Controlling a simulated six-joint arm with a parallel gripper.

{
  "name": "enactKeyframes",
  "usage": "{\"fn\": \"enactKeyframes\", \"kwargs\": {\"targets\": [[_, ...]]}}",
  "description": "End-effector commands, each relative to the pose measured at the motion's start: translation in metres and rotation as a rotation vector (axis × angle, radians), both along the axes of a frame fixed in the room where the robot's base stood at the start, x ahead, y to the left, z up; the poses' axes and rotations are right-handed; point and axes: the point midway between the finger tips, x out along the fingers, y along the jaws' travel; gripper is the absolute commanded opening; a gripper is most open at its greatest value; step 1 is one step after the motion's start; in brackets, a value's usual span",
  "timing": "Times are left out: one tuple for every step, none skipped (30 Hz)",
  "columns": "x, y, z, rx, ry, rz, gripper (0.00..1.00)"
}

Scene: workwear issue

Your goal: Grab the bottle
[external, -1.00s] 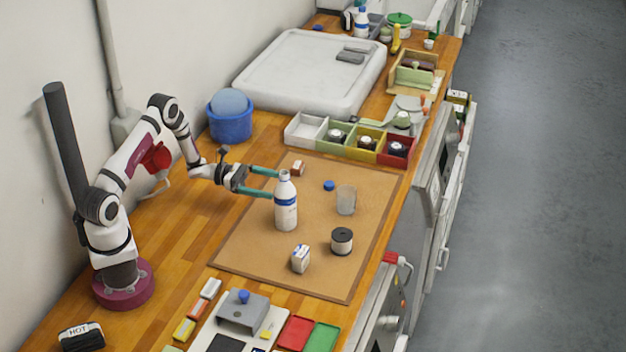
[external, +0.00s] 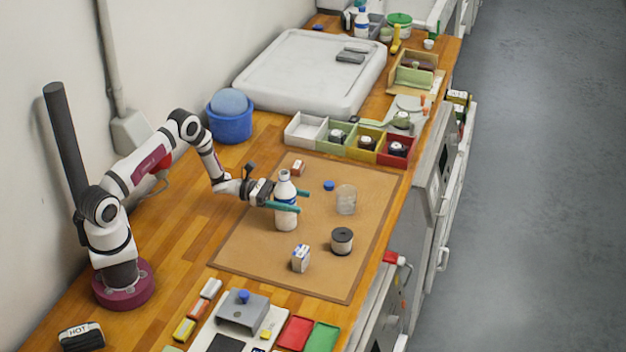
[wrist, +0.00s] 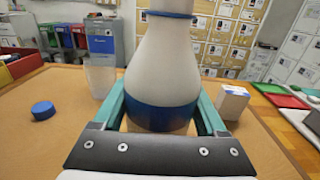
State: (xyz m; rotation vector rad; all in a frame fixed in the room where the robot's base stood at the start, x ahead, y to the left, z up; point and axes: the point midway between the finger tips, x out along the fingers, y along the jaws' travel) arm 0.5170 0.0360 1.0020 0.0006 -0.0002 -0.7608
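The white bottle (external: 286,219) with a blue band and blue collar stands upright on the brown mat. My gripper (external: 303,201) is low, level with the bottle's blue band. Its two teal fingers lie on opposite sides of the bottle and reach past it. In the wrist view, the bottle (wrist: 165,62) fills the middle, its top cut off by the frame. The fingertips are partly hidden behind the bottle there.
On the mat (external: 322,277) are a clear cup (external: 346,200), a blue cap (external: 329,185), a white-and-blue box (external: 301,258), a dark-topped spool (external: 342,241) and a small box (external: 298,168). Divided bins (external: 306,131) stand behind. The mat's left side is clear.

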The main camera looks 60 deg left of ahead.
Motion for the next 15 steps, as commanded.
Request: {"fn": "enactKeyframes", "kwargs": {"targets": [[-0.0001, 0.0001, 0.0, 0.0, 0.0, 0.0, 0.6], [-0.0001, 0.0001, 0.0, 0.0, 0.0, 0.0, 0.55], [-0.0001, 0.0001, 0.0, 0.0, 0.0, 0.0, 0.48], [-0.0001, 0.0001, 0.0001, 0.0, 0.0, 0.0, 0.42], [-0.0001, 0.0001, 0.0001, 0.0, 0.0, 0.0, 0.37], [-0.0001, 0.0001, 0.0001, 0.0, 0.0, 0.0, 0.3], [-0.0001, 0.0001, 0.0001, 0.0, 0.0, 0.0, 0.24], [-0.0001, 0.0001, 0.0001, 0.0, 0.0, 0.0, 0.19], [-0.0001, 0.0001, 0.0001, 0.0, 0.0, 0.0, 0.12], [-0.0001, 0.0001, 0.0001, 0.0, 0.0, 0.0, 0.06], [-0.0001, 0.0001, 0.0001, 0.0, 0.0, 0.0, 0.01], [-0.0001, 0.0002, 0.0004, 0.0, -0.001, 0.0, 0.0], [-0.0001, 0.0002, 0.0004, 0.0, -0.001, 0.0, 0.0], [-0.0001, 0.0002, 0.0004, 0.0, -0.001, 0.0, 0.0], [-0.0001, 0.0002, 0.0004, 0.0, -0.001, 0.0, 0.0]]}}
